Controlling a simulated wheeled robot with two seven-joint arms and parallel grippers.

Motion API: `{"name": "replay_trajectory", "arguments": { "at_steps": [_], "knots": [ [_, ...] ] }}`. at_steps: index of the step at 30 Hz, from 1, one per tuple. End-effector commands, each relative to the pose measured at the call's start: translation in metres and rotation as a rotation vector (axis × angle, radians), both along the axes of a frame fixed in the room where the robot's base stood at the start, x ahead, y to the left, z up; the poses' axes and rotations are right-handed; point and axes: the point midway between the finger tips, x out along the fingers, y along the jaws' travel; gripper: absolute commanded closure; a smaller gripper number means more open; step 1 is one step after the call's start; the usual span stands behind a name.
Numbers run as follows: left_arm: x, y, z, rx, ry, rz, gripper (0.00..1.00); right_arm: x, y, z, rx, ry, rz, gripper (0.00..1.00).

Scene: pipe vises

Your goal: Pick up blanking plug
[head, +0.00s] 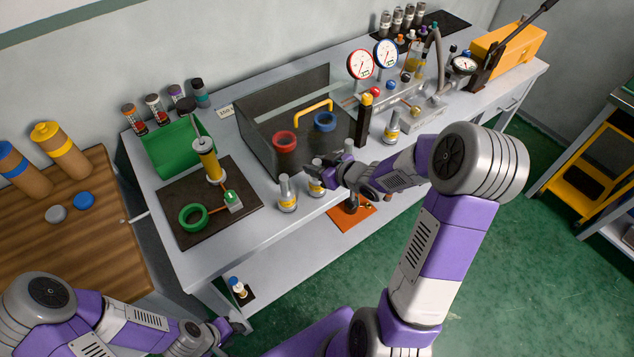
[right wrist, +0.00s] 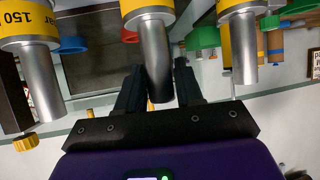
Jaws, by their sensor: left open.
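Several grey cylinders with yellow bands stand in a row at the table's front edge; I cannot tell whether one is the blanking plug. The leftmost cylinder (head: 287,196) is clear of my right gripper (head: 328,172). The middle cylinder (head: 316,187) is at its fingers. In the right wrist view, seen upside down, that cylinder (right wrist: 155,60) fills the narrow space between the two dark fingers, which look closed on its grey shaft. My left gripper (head: 236,326) is open and low, below a small blue-topped piece (head: 238,285) on a dark pad.
A dark box (head: 262,125) with red and blue rings stands behind the cylinders, beside a black post (head: 364,122) with a yellow top. A green bin (head: 170,152) and a dark mat (head: 250,205) are to the left. A wooden bench (head: 100,245) holds grey and blue caps.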

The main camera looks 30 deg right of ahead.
Motion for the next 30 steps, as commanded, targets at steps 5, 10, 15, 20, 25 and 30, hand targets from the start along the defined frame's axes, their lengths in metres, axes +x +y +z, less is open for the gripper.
{"name": "replay_trajectory", "arguments": {
  "at_steps": [5,10,15,20,25,30],
  "knots": [
    [0.000,0.000,0.000,0.000,0.000,0.000,0.57,0.000,0.000,0.000,0.000,0.000,0.000,0.92],
    [0.000,0.000,0.000,0.000,0.000,0.000,0.57,0.000,0.000,0.000,0.000,0.000,0.000,1.00],
    [0.000,0.000,0.000,0.000,0.000,0.000,0.57,0.000,0.000,0.001,0.000,-0.002,0.000,1.00],
    [0.000,0.000,0.001,0.000,0.000,0.000,0.57,0.000,0.000,0.003,0.000,-0.003,0.000,1.00],
    [0.000,0.000,0.011,0.000,0.000,0.000,0.57,0.001,0.000,0.025,-0.002,-0.007,0.001,1.00],
    [0.000,0.000,0.030,0.000,0.000,0.000,0.57,0.001,-0.001,0.063,-0.003,-0.007,0.000,1.00]
  ]
}}
